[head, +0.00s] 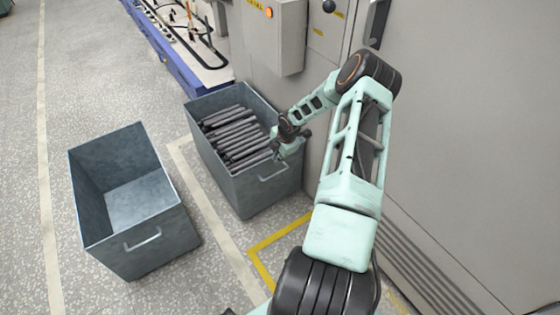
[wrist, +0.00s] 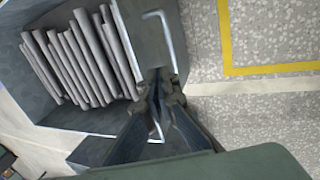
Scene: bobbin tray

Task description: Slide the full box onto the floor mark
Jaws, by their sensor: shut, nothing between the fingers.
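The full box (head: 262,197) is a grey metal bin of dark grey rods (head: 232,135), standing on the floor against the machine. My gripper (head: 290,143) is at its near wall, above the bar handle (head: 273,173). In the wrist view the fingers (wrist: 160,88) are shut with nothing between them, over the box's near wall (wrist: 158,45) and across the handle (wrist: 168,32). Whether they touch it I cannot tell. The floor mark is a yellow outline (head: 280,232) just in front of the box, partly hidden by my arm; it also shows in the wrist view (wrist: 226,40).
An empty grey bin (head: 165,235) with a handle stands to the left, apart from the full box. A pale floor line (head: 205,205) runs between them. The large grey machine (head: 470,130) closes off the right. A blue-edged bench (head: 180,65) stands behind.

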